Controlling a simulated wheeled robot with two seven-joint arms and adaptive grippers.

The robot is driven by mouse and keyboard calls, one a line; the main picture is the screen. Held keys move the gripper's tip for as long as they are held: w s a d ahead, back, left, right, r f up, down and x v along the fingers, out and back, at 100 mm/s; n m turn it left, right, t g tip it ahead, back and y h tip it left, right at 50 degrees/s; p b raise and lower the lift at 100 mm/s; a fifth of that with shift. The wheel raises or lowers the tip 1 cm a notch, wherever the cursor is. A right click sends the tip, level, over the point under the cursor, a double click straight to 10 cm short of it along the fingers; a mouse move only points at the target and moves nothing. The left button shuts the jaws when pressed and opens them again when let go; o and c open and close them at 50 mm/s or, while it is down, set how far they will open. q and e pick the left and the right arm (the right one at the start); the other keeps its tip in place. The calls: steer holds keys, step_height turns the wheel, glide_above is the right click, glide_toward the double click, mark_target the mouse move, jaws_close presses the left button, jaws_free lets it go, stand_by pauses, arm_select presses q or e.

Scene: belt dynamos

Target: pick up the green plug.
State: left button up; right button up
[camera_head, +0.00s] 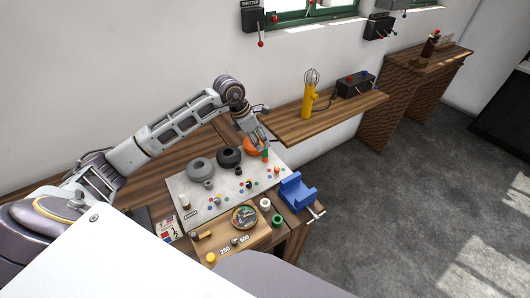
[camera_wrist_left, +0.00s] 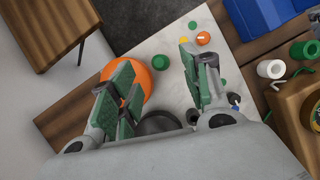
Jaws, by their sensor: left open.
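In the head view the left gripper (camera_head: 261,141) points down at the panel's far edge. I cannot tell whether a finger touches the plug. My right gripper is not in view.
The pale panel (camera_head: 222,211) carries grey and black round parts and several small coloured knobs. A blue holder (camera_head: 297,191) stands at its right. A wooden box with a round gauge (camera_head: 245,217), a white spool and a green spool (camera_head: 277,221) are in front. A shelf (camera_head: 330,119) lies beyond.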

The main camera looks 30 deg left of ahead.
mark_target(264, 148)
arm_select(q)
steer(key=shift+f, duration=0.1)
steer(key=shift+p+x, duration=0.7)
steer(key=shift+x, duration=1)
steer(key=shift+w+f, duration=0.25)
steer(key=shift+f, duration=0.5)
steer(key=c, duration=0.8)
steer(key=shift+c, duration=1.1)
